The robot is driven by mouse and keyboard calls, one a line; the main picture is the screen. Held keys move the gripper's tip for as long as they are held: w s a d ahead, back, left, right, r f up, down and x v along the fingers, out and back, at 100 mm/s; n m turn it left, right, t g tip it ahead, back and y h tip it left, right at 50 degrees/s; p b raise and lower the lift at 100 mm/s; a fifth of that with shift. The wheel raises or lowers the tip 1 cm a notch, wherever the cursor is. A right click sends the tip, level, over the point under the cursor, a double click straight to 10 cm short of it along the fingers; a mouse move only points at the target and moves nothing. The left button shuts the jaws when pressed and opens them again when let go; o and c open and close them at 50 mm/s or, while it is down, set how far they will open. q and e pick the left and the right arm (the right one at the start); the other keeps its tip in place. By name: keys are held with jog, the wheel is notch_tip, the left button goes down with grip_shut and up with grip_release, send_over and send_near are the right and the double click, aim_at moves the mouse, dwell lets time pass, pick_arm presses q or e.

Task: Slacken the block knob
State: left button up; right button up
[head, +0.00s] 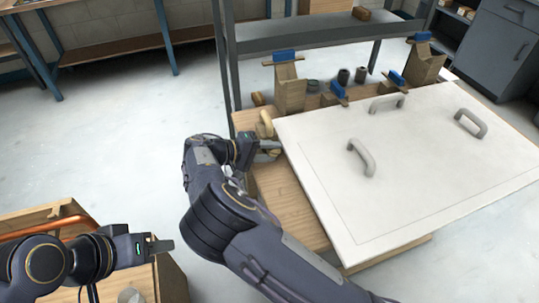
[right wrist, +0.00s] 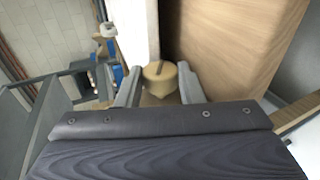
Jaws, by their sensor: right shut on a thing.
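The block knob (right wrist: 160,78), a pale wooden knob with a slotted top, sits between the two grey fingers of my right gripper (right wrist: 159,88) in the right wrist view. The fingers are shut on it from both sides. In the head view, my right gripper (head: 270,149) is at the left edge of the white panel (head: 420,165), by the wooden bench top. A beige piece (head: 266,124) shows just beyond it; the knob is mostly hidden there. My left gripper (head: 166,246) is at lower left, away from the bench, holding nothing visible; its finger gap is unclear.
The white panel carries several grey handles (head: 361,157). Wooden blocks with blue tops (head: 285,56) and dark cylinders (head: 343,76) stand behind it. A grey shelf frame (head: 228,60) rises at the back left. A wooden crate with an orange pipe (head: 70,228) is at lower left.

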jog(key=shift+f+t+h+b, duration=0.25)
jog(key=shift+t+h+b, duration=0.05)
jog(key=shift+h+b, duration=0.65)
jog(key=o, duration=1)
jog(key=v, duration=0.8)
jog(key=shift+c, duration=0.2)
